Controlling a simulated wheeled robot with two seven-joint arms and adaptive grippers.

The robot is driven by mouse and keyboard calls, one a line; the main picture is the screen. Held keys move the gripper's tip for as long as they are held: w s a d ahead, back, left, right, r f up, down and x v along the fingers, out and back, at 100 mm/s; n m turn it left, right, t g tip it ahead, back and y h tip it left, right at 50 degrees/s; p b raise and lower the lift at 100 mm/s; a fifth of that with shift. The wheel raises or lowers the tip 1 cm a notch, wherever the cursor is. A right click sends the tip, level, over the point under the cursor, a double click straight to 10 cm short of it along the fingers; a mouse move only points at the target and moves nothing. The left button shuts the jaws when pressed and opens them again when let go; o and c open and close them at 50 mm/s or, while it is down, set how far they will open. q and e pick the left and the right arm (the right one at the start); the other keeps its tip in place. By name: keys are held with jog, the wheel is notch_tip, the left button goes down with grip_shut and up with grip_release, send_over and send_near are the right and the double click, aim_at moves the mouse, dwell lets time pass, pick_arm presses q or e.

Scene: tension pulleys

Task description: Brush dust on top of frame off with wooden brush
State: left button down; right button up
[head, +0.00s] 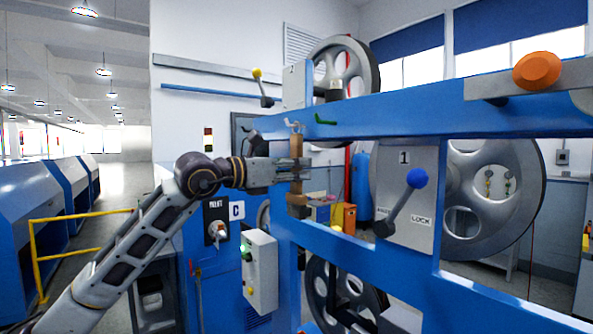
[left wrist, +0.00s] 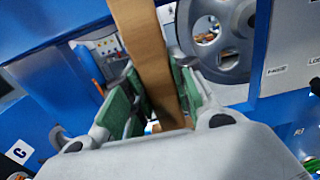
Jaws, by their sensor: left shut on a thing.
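My left gripper (head: 298,172) is shut on the wooden brush (head: 296,146), which stands roughly upright in front of the blue frame. The lower end of the brush (head: 298,211) is wider and shows below the fingers. In the left wrist view the brown wood (left wrist: 150,50) runs between the green finger pads (left wrist: 120,110). A small silver hook (head: 293,126) sits just above the brush's top; I cannot tell whether they touch. The blue frame's top beam (head: 430,112) runs to the right. I cannot make out dust on it. My right gripper is not in view.
A green hook (head: 325,121) is on the beam right of the brush. A blue-knob lever (head: 417,179), a yellow-knob lever (head: 257,74) and an orange knob (head: 537,71) stick out. Large grey wheels (head: 492,200) stand behind the frame. A grey control box (head: 260,270) is below.

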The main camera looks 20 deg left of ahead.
pick_arm(q)
jog(key=shift+r, duration=0.25)
jog(key=shift+s+a+b, duration=0.35)
jog(key=shift+s, duration=0.15)
dwell(0.7)
jog(key=shift+s+a+r, duration=0.4)
jog(key=shift+s+r, duration=0.05)
jog(key=shift+r, duration=0.1)
dwell(1.1)
jog(key=shift+s+a+r+b, duration=0.1)
jog(key=shift+s+a+b, duration=0.35)
jog(key=shift+s, duration=0.1)
jog(key=shift+s+a, duration=0.1)
jog(key=shift+s, duration=0.1)
dwell(0.3)
jog(key=shift+s+a+b, duration=0.4)
jog(key=shift+s+b, duration=0.05)
jog(key=shift+s, duration=0.05)
dwell(0.8)
jog(key=shift+b+v, duration=1.2)
jog(key=shift+v, duration=1.15)
